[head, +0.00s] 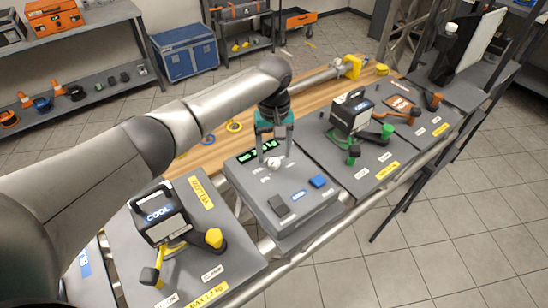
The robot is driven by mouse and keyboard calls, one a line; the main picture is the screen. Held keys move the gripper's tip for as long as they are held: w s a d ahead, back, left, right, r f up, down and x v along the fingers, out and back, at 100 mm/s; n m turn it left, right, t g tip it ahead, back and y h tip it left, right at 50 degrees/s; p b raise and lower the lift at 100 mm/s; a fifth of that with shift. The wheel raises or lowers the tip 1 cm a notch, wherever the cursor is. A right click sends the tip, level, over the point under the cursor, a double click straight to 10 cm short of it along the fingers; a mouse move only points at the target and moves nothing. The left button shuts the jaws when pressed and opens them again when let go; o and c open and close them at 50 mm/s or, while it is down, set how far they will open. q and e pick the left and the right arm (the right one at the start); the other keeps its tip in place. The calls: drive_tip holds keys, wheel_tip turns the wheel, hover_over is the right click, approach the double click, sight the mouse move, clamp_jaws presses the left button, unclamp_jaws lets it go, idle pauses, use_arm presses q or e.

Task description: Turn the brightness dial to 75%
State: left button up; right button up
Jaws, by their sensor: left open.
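The brightness dial (275,163) is a small light knob on top of a grey control box (246,188) in the middle of the head view. A dark display with green characters (258,152) sits behind it, too small to read surely. My left gripper (274,157) points down over the dial, its two fingers apart, one on each side of it. I cannot tell whether the fingers touch the dial, and they partly cover the display. My right gripper is not in view.
The box also carries a dark grey button (279,206) and a blue button (318,181). A lamp labelled COOL (160,215) stands on the left panel. A black lamp unit (351,112) with green knobs stands on the right panel. Tiled floor lies in front.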

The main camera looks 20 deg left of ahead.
sight(274, 165)
use_arm(q)
drive_tip(key=shift+f, duration=1.3)
clamp_jaws()
